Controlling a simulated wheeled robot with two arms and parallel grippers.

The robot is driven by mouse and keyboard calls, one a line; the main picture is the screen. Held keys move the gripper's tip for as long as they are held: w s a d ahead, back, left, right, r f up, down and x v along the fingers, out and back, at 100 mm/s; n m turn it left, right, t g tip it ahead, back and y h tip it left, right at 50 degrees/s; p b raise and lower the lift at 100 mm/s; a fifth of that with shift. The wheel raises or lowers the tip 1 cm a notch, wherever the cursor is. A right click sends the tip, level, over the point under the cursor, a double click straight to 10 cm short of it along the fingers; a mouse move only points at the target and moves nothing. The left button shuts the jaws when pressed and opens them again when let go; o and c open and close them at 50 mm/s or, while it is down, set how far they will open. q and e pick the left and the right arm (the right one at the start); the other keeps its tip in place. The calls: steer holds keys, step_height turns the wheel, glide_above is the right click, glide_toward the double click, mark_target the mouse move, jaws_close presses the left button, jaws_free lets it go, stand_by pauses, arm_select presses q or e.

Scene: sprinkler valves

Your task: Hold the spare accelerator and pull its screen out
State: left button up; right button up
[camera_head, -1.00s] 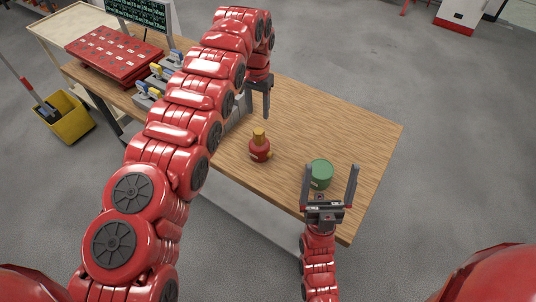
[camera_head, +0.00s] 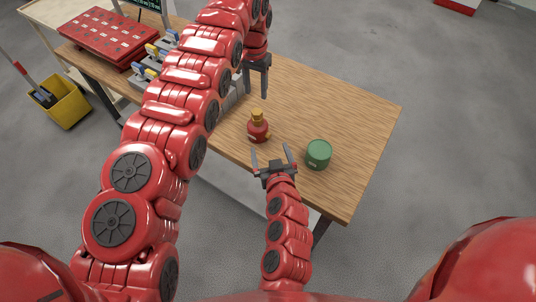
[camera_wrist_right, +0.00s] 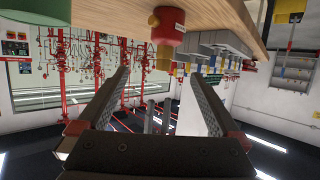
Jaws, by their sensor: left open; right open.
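The spare accelerator (camera_head: 258,130) stands upright on the wooden table, with a red body and a brass-coloured top.
A green can (camera_head: 318,154) stands right of my right gripper. Grey blocks with blue and yellow handled valves (camera_head: 152,65) and a red panel box (camera_head: 95,38) are at the table's left. A yellow bucket (camera_head: 65,108) is on the floor. The table's right side is clear.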

mark_target(259, 129)
steer(key=x, duration=0.5)
steer(key=f+x, duration=0.1)
steer(key=x, duration=0.5)
steer(key=a+x, duration=0.1)
steer(key=x, duration=0.5)
steer(key=shift+s+f, duration=0.25)
steer(key=shift+f, duration=0.1)
steer(key=shift+c, duration=0.3)
jaws_close()
steer(key=shift+c, duration=1.5)
jaws_free()
steer(key=shift+g, duration=0.3)
steer(key=c, duration=0.9)
